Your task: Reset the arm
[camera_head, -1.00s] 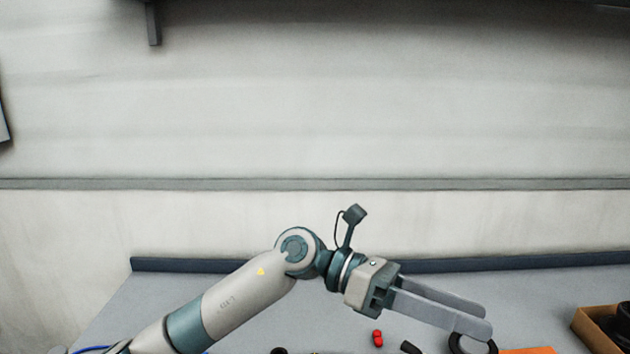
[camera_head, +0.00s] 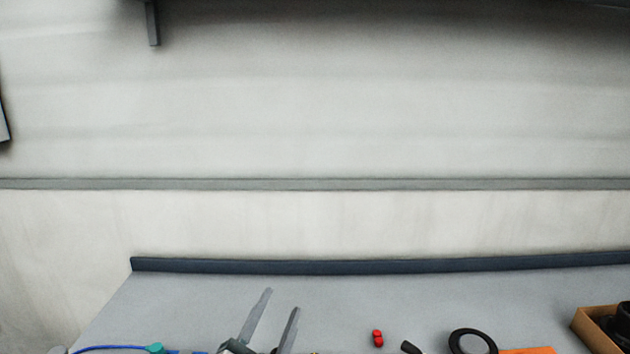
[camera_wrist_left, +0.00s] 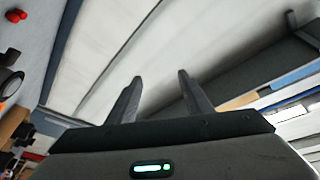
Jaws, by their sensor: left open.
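My left gripper (camera_head: 277,315) shows low in the head view, left of centre, with its two grey fingers apart and nothing between them. It is over the grey bench, its fingers pointing up and to the right in the picture. In the left wrist view the two fingers (camera_wrist_left: 157,95) are spread and empty, with the pale wall behind them. The rest of my left arm is below the head view's edge. My right gripper is in neither view.
On the bench (camera_head: 330,290) lie a small red object (camera_head: 377,338), a black ring (camera_head: 472,341), an orange item (camera_head: 527,351) and a blue cable (camera_head: 110,348) with a teal end. A cardboard box (camera_head: 590,330) holding black parts stands at the right. The back of the bench is clear.

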